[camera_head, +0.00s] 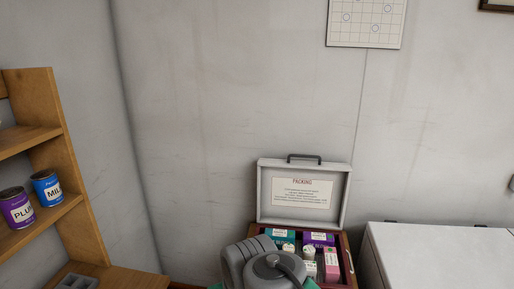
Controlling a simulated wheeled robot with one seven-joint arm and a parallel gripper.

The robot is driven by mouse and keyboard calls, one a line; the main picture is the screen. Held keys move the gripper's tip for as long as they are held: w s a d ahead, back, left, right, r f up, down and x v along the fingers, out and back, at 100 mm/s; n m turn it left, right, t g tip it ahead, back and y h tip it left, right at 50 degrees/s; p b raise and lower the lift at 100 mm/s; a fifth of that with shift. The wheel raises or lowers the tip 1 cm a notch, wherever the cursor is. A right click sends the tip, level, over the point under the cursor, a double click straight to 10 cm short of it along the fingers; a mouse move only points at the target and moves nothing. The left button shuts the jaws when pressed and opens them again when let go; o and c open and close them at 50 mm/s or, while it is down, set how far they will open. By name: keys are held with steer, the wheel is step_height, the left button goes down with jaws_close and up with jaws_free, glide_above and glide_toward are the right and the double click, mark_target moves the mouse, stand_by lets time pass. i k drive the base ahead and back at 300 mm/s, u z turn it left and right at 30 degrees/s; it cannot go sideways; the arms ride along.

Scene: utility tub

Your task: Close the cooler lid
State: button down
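The cooler is a dark red box (350,266) at the bottom centre-right. Its pale grey lid (250,194) stands open, close to upright, against the back side. The lid has a dark handle (304,157) on its top edge and a white label reading PACKING (302,193) on its inner face. Several cartons and white-topped containers fill the cooler, including a pink carton (331,264) and a purple one (319,238). My grey arm covers the cooler's front left part. My gripper's fingers do not show.
A white chest-like box (440,255) with a flat top stands close to the right of the cooler. A wooden shelf (85,190) with a purple can (16,208) and a blue can (47,188) is at left. A grey wall is behind the lid.

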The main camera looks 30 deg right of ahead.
mark_target(291, 193)
steer(key=u, duration=0.15)
steer(key=i, duration=0.6)
steer(key=z, duration=0.75)
steer(key=i, duration=0.5)
steer(key=z, duration=0.6)
